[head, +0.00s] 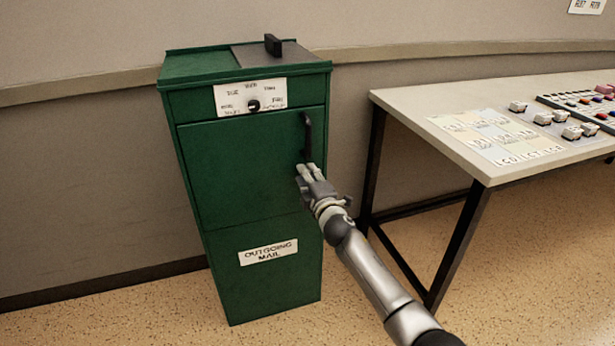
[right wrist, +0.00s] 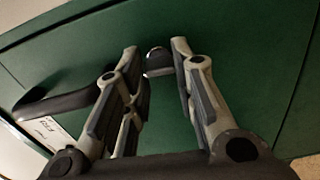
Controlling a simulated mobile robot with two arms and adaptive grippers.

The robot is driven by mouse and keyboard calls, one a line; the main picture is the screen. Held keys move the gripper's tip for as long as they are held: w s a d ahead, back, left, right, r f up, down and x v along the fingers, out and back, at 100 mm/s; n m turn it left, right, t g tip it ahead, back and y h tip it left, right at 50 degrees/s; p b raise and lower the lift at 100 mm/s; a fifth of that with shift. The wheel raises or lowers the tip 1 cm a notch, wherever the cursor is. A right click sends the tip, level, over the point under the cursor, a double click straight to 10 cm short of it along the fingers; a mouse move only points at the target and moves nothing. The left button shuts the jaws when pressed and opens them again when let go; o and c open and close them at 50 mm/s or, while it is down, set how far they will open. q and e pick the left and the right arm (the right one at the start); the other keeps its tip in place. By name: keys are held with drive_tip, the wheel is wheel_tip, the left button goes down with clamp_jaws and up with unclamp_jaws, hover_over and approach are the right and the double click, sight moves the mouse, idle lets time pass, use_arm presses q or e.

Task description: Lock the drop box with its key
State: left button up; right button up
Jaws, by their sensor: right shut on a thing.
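The drop box (head: 245,165) is a green cabinet with a shut front door and an "OUTGOING MAIL" label (head: 268,252). A black vertical handle (head: 307,135) is on the door's right side; it also shows in the right wrist view (right wrist: 62,104). My right gripper (head: 308,172) is at the door just below the handle. In the right wrist view a small dark, silver-edged piece (right wrist: 158,62) sits between its fingertips, against the green front. It appears to be the key at the lock, though its shaft and the keyhole are hidden. My left gripper is out of view.
A white dial plate (head: 250,97) with a black knob is above the door. The box's top has a dark panel with a black handle (head: 272,45). A table (head: 410,105) with cards and small blocks stands to the right. Floor is clear in front.

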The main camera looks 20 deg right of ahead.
drive_tip(key=shift+n, duration=0.5)
drive_tip(key=o, duration=1)
drive_tip(key=shift+s+d, duration=0.2)
drive_tip(key=shift+s, duration=5.8)
drive_tip(key=shift+f, duration=0.1)
